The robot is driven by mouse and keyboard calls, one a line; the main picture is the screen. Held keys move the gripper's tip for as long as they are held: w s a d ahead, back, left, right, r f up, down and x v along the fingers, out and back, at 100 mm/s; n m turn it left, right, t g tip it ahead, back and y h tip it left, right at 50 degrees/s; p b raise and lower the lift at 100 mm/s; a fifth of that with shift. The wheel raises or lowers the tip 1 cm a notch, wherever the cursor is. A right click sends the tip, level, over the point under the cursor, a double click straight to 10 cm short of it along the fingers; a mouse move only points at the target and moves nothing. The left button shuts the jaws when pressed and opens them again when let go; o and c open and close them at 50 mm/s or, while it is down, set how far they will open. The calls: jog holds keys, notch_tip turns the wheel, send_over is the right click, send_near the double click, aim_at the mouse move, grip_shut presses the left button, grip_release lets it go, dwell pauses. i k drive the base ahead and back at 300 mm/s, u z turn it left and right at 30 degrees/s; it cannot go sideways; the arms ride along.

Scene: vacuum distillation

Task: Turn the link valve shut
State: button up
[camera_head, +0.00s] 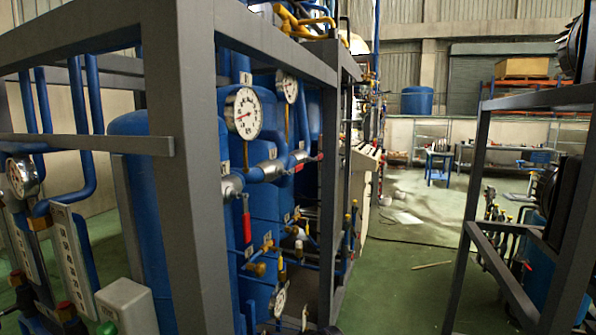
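A valve with a red lever handle (247,227) sits on the blue pipework inside the grey frame, left of centre. Its lever hangs straight down below a silver fitting (231,186). A second, smaller red handle (299,167) shows farther back along the same pipe line. No readable label tells which one is the link valve. A white round gauge (243,113) stands above the nearer valve. My gripper is not in view.
Grey frame posts (186,170) stand close in front of the blue tanks (265,205). Brass-coloured small valves (257,268) sit lower down. Another dark rack (470,215) stands at the right. The green floor (405,270) between the racks is mostly open.

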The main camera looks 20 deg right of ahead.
aim_at(298, 168)
jog(key=u, duration=0.15)
jog(key=k, duration=0.4)
jog(key=z, duration=1.05)
jog(key=i, duration=1.45)
jog(key=u, duration=0.9)
